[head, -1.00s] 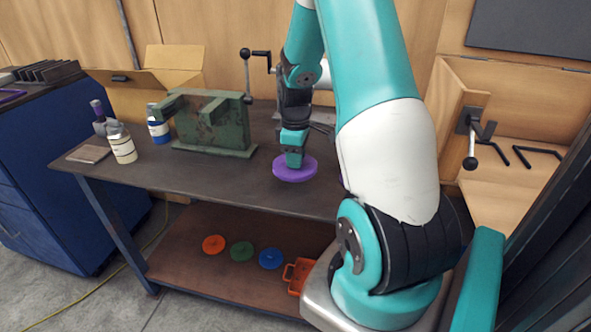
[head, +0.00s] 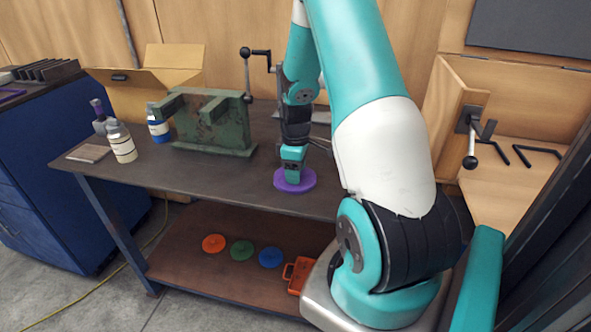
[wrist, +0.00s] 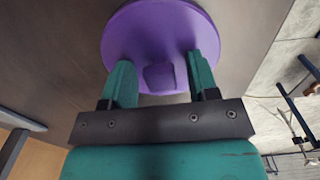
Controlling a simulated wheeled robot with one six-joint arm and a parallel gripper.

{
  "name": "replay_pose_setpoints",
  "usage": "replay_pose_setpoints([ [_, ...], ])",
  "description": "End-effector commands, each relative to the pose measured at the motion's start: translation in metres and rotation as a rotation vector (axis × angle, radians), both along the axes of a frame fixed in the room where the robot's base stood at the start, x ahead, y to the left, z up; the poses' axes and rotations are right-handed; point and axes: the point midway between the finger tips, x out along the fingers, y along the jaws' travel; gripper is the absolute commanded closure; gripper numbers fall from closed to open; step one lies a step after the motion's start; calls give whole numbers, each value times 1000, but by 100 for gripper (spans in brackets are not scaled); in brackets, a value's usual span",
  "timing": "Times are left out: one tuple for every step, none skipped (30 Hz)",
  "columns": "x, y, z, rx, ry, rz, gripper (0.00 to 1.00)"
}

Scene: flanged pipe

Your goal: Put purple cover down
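The purple cover (head: 308,183) is a round disc lying on the dark workbench top (head: 235,185), near its front edge. It looks flat on the surface. In the wrist view the purple cover (wrist: 158,30) shows a small raised knob (wrist: 159,77) on its face. My gripper (head: 292,178) points down at the cover. In the wrist view the fingers of my gripper (wrist: 159,65) stand apart on both sides of the knob, with a visible gap on each side.
A green metal fixture (head: 210,125) stands behind left of the cover. Bottles (head: 121,145) and a cardboard box (head: 130,95) are further left. The lower shelf (head: 190,268) holds red, green and blue discs and an orange item (head: 300,275). The bench left of the cover is clear.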

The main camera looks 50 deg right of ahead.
Motion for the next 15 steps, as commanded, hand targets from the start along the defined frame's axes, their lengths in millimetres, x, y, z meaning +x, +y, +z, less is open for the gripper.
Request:
replay_pose_setpoints([
  [0, 0, 0, 0, 0, 0, 46],
  [0, 0, 0, 0, 0, 0, 46],
  [0, 0, 1, 0, 0, 0, 46],
  [0, 0, 2, 0, 0, 0, 46],
  [0, 0, 4, 0, 0, 0, 46],
  [0, 0, 6, -1, -1, 0, 46],
  [0, 0, 9, -1, -2, 0, 46],
  [1, -1, 13, -3, -3, 0, 46],
  [1, -1, 19, -3, -3, 0, 46],
  [1, -1, 25, -3, -5, 0, 46],
  [1, -1, 31, -3, -5, 0, 46],
  [1, -1, 40, -5, -6, 0, 46],
  [1, -1, 47, -4, -6, 0, 46],
  [1, -1, 54, -4, -6, 0, 46],
  [1, -1, 64, -5, -6, 0, 46],
])
